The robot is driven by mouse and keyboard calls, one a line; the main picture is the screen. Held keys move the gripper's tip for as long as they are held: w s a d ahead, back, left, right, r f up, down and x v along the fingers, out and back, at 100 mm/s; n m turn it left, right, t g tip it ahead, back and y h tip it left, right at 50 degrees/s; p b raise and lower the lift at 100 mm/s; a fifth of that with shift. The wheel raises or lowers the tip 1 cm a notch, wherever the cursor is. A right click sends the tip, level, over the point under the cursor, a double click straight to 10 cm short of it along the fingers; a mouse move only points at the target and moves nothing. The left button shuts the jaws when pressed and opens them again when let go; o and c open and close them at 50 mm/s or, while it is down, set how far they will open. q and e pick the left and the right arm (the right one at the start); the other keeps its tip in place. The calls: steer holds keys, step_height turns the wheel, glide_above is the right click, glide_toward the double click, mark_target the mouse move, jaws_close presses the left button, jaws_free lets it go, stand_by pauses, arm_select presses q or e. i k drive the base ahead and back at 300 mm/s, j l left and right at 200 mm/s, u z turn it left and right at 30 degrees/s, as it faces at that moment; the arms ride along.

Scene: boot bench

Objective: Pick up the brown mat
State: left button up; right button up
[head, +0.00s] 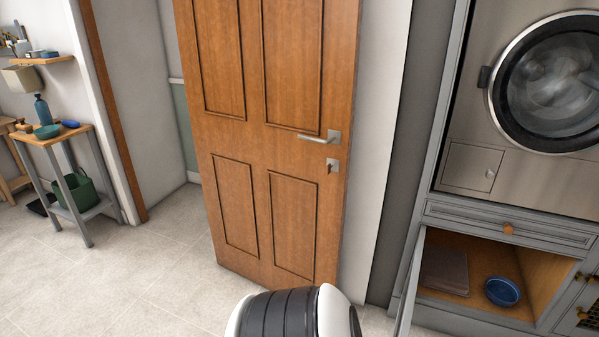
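A flat brown mat (443,268) is inside the open lower compartment of the grey cabinet (436,206), at the lower right of the head view. It is toward the compartment's left side, left of a blue bowl (502,291). No gripper is near it in view. Neither of my grippers shows; only a rounded black and white part of my own body is at the bottom centre.
The compartment's door (410,285) stands open on its left side. A front-loading washer (551,83) is above the compartment. A wooden door (262,140) stands ajar in the centre. A small side table (52,138) is at left. The tiled floor between is clear.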

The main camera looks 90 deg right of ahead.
mark_target(442, 268)
steer(key=k+j, duration=0.15)
steer(key=k, duration=0.3)
steer(key=k+j+u, duration=0.15)
steer(key=k, duration=0.25)
steer(key=k+l+u, duration=0.15)
steer(key=k+u, duration=0.2)
steer(key=u, duration=0.15)
steer(key=k+u, duration=0.5)
steer(key=k+j+u, duration=0.1)
steer(key=k+u, duration=0.15)
steer(key=u, duration=0.25)
steer(key=k+l+u, duration=0.1)
steer(key=k+u, duration=0.8)
steer(key=k+z, duration=0.15)
steer(key=z, duration=0.6)
steer(key=l+z, duration=0.15)
steer(key=z, duration=2)
steer(key=l, duration=0.1)
